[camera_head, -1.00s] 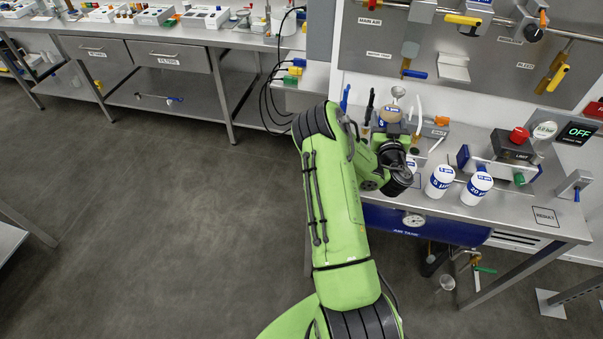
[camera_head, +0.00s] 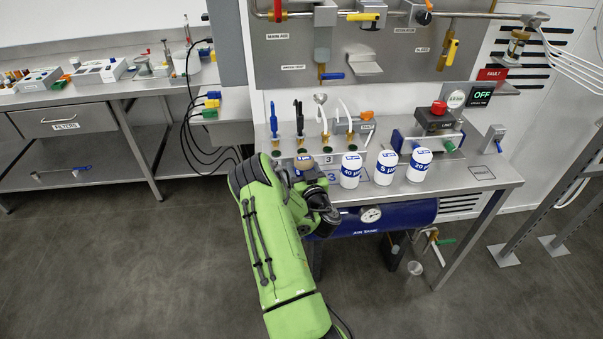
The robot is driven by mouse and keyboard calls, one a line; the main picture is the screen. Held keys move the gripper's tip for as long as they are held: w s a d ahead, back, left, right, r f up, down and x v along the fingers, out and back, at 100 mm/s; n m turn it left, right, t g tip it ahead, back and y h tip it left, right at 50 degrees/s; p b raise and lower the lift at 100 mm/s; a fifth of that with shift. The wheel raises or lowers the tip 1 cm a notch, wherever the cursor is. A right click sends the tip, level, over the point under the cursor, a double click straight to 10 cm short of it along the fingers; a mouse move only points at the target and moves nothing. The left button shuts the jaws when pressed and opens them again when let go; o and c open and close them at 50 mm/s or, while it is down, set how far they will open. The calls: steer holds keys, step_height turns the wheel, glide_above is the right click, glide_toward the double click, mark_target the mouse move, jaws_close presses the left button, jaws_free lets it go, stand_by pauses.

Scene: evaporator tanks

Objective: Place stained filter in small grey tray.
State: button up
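A tan-topped filter (camera_head: 304,164) with a blue label is on or just above the left part of the steel bench, partly behind my arm's end. It is the only brownish one, so it looks like the stained filter. My gripper (camera_head: 318,198) is close in front of it at the bench's front edge. Its fingers are hidden, so I cannot tell whether it touches the filter. Three white filters with blue labels stand upright to the right: 40 µm (camera_head: 350,170), 5 µm (camera_head: 386,167) and 20 µm (camera_head: 419,165). I cannot make out a small grey tray for certain.
Several upright tools, including a blue one (camera_head: 273,122), stand at the back left of the bench. A dark box with a red knob (camera_head: 438,112) is behind the filters. A blue air tank (camera_head: 400,214) hangs below. A drawer bench (camera_head: 60,118) is left; the floor between is clear.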

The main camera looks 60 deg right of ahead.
steer(key=shift+r, duration=0.1)
steer(key=shift+f, duration=0.2)
steer(key=o, duration=1.2)
steer(key=shift+c, duration=0.2)
steer(key=shift+r, duration=0.1)
